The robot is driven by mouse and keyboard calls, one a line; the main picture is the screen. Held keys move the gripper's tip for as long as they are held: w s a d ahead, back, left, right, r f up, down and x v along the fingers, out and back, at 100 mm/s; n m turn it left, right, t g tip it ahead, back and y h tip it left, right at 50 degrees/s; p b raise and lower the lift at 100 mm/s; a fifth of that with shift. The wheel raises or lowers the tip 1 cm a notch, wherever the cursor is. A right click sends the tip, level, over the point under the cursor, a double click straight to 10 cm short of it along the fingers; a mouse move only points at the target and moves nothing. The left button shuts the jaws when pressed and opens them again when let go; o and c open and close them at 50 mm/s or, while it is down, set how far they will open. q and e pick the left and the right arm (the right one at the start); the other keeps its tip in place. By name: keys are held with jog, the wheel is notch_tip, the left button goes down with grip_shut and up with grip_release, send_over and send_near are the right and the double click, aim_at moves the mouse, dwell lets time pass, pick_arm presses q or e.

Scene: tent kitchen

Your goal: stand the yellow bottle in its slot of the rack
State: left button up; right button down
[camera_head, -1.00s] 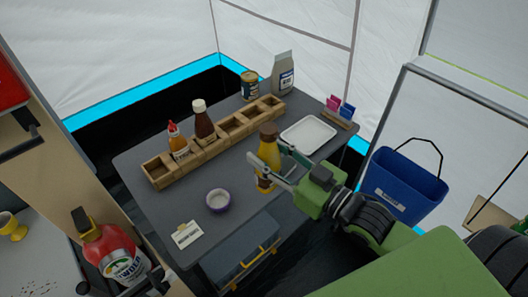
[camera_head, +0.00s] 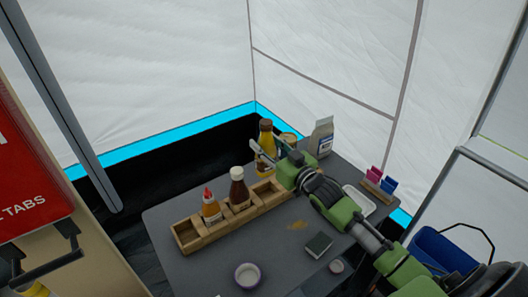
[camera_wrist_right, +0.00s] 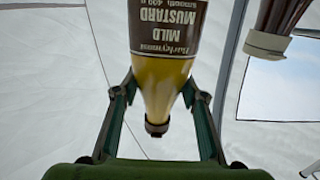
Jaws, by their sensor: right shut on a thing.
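The yellow mustard bottle (camera_head: 264,141) with a brown cap is upright in my right gripper (camera_head: 266,152), at the far right part of the wooden rack (camera_head: 218,234). The fingers close on the bottle from both sides; the right wrist view shows its label (camera_wrist_right: 167,28) and cap between them. An orange sauce bottle (camera_head: 211,209) and a brown sauce bottle (camera_head: 239,190) stand in rack slots. An empty slot shows at the rack's left end. The mustard bottle's base is partly hidden, and I cannot tell whether it touches the rack. My left gripper is out of view.
A grey carton (camera_head: 320,138) and a partly hidden can (camera_head: 289,138) stand behind. A white tray (camera_head: 360,201) lies right, beside a card holder (camera_head: 378,184). A purple-rimmed bowl (camera_head: 248,275) and a dark square block (camera_head: 319,244) are in front on the table (camera_head: 200,268).

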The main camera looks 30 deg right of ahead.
aim_at(266, 174)
jog(key=shift+s+f+b, duration=0.15)
jog(key=shift+f+b, duration=0.5)
jog(key=shift+b, duration=0.15)
notch_tip(266, 174, down, 6)
jog(key=b, duration=0.5)
jog(key=shift+r+b, duration=0.1)
jog(key=shift+b, duration=0.2)
jog(key=shift+f+b, duration=1.3)
jog(key=shift+f, duration=0.95)
jog(key=shift+f, duration=0.5)
jog(key=c, duration=1.2)
grip_release()
